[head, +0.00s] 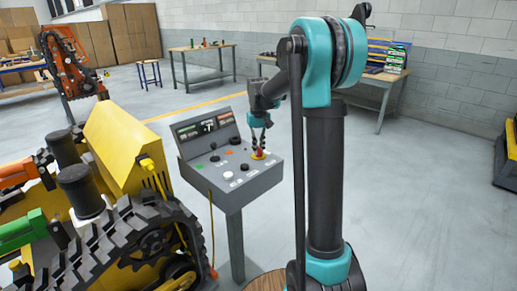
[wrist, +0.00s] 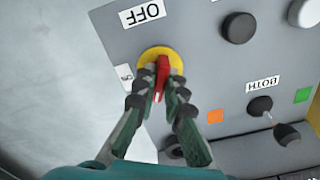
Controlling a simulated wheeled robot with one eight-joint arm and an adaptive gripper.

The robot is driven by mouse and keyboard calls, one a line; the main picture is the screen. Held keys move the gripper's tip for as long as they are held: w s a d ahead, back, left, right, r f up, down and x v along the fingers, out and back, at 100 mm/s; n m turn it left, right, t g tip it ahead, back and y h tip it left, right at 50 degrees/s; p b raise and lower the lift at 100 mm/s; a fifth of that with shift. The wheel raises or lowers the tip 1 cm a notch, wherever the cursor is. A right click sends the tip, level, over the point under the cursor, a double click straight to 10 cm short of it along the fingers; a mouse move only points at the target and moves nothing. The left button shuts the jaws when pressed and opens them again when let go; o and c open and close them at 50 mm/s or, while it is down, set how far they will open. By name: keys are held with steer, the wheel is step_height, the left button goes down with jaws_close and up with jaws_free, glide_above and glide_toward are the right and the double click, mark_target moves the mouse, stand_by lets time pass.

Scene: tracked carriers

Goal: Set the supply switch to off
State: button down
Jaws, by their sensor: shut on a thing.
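The supply switch is a red handle on a round yellow plate (wrist: 176,58) at the edge of a grey control panel. In the head view the red switch (head: 260,153) shows at the panel's right side. In the wrist view an upside-down OFF label (wrist: 142,12) lies above the plate and a small ON label (wrist: 124,73) to its left. My gripper (wrist: 159,90) is shut on the red handle (wrist: 162,70), one finger on each side. The handle lies roughly up-down in the wrist view. Its pointer end is hard to tell. In the head view my gripper (head: 259,145) comes down from above.
The grey console (head: 232,197) stands on a post and carries black and white knobs, a BOTH label (wrist: 262,83) and a small black lever (wrist: 285,131). A yellow tracked machine (head: 122,132) with a plugged yellow cable stands close on the left.

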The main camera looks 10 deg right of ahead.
mark_target(259, 147)
steer(key=n, duration=0.5)
steer(key=shift+n, duration=0.3)
stand_by(0.4)
steer(key=c, duration=1.6)
jaws_free()
step_height(259, 147, up, 12)
steer(key=shift+s, duration=0.1)
steer(key=s+d+f+m+t, duration=0.2)
steer(key=s+f+m, duration=0.1)
steer(key=s+f, duration=0.8)
steer(key=s+d+f+m+t, duration=0.2)
steer(key=s+f+m, duration=0.2)
steer(key=s+f, duration=0.8)
steer(key=s, duration=0.7)
steer(key=shift+s+f, duration=0.2)
